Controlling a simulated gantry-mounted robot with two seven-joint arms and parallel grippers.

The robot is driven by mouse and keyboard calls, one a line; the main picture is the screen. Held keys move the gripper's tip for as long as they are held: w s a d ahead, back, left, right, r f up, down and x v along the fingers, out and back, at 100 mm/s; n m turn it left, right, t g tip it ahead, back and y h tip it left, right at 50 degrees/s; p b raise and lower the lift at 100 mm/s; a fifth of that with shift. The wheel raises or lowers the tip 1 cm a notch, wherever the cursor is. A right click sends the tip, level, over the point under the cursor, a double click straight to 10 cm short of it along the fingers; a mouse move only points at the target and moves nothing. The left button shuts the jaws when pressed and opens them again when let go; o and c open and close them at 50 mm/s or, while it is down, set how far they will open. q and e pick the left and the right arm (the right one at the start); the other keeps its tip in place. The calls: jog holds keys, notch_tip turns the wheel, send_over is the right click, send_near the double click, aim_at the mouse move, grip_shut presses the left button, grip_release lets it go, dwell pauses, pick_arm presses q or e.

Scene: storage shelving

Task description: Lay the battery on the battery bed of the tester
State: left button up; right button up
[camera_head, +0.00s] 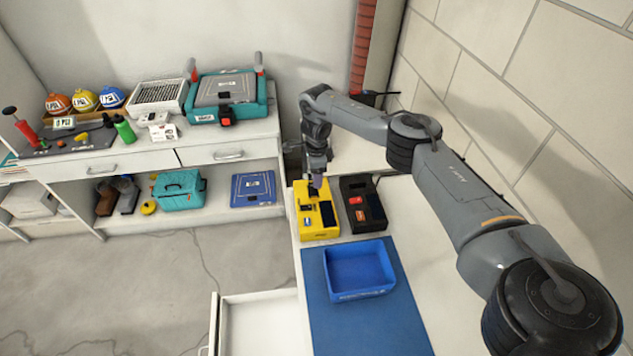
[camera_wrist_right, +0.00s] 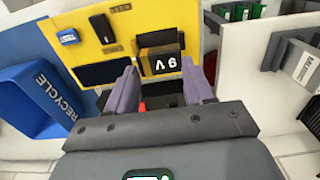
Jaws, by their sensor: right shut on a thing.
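The yellow tester (camera_head: 318,222) stands on the right-hand counter, and its yellow face with dark slots also shows in the right wrist view (camera_wrist_right: 85,55). My right gripper (camera_head: 317,186) is over the far part of the tester, pointing down. In the right wrist view its two purple fingers (camera_wrist_right: 159,66) are shut on a black and gold battery (camera_wrist_right: 160,60) marked 9V. The battery lies against the tester's yellow face in that view; whether it touches the tester cannot be told. My left gripper is not in view.
A black device (camera_head: 360,216) with red parts stands close to the right of the tester. A blue bin (camera_head: 358,292) marked RECYCLE sits on a blue mat (camera_head: 330,337) in front. A shelf unit (camera_head: 225,158) with toolboxes stands to the left. An open drawer (camera_head: 262,300) juts out at front.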

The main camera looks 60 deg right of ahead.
aim_at(317, 191)
notch_tip(317, 191, down, 3)
jog(key=shift+f, duration=0.15)
jog(key=shift+f+b, duration=0.35)
jog(key=shift+f, duration=0.1)
jog(key=shift+s+d+f, duration=0.1)
jog(key=shift+f, duration=0.1)
